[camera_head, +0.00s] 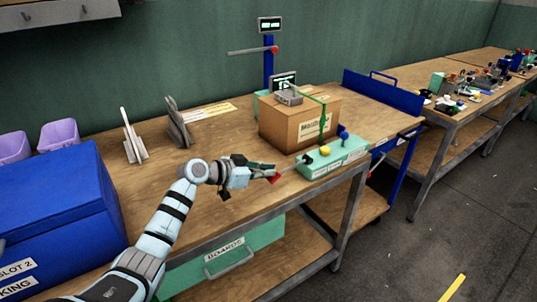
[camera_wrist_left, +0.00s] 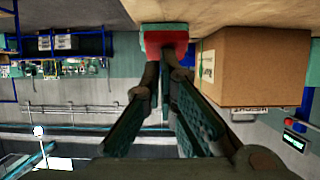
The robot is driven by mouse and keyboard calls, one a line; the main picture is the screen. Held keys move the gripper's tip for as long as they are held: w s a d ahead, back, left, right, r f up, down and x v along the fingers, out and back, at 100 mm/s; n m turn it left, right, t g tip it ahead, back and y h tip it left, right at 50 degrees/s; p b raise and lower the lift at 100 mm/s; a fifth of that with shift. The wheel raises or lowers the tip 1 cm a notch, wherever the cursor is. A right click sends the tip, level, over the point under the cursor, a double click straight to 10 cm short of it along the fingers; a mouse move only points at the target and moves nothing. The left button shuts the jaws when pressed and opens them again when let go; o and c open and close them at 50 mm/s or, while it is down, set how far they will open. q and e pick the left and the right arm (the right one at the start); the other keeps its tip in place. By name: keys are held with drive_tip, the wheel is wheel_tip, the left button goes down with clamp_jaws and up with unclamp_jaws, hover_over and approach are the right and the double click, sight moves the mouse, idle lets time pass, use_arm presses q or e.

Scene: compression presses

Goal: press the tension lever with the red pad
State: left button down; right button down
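A teal unit (camera_head: 336,160) with a black, a yellow and a blue knob sits at the table's front edge. A thin metal lever (camera_head: 291,167) reaches left from it towards the red pad (camera_head: 273,178). My left gripper (camera_head: 268,173) is at the red pad, its fingers pointing right. In the left wrist view, the red pad (camera_wrist_left: 165,39) lies right at the two fingertips (camera_wrist_left: 163,68), which are close together. I cannot tell whether they grip the pad or only touch it. The lever is hidden there. My right gripper is not in view.
A strapped cardboard box (camera_head: 285,127) stands just behind the teal unit. A display post (camera_head: 268,60) rises behind it. Upright boards (camera_head: 132,138) and a blue bin (camera_head: 60,215) are further left. Clear tabletop lies left of the box.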

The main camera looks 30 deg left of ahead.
use_arm(q)
drive_tip(key=shift+s+f, duration=0.1)
drive_tip(key=shift+f, duration=0.15)
drive_tip(key=shift+r, duration=0.15)
drive_tip(key=shift+a+r+p, duration=0.1)
drive_tip(key=shift+r+p, duration=0.2)
drive_tip(key=shift+p, duration=0.15)
drive_tip(key=r+p+v, duration=0.1)
drive_tip(key=p+v, duration=0.1)
drive_tip(key=v, duration=1)
drive_tip(key=shift+r, duration=0.35)
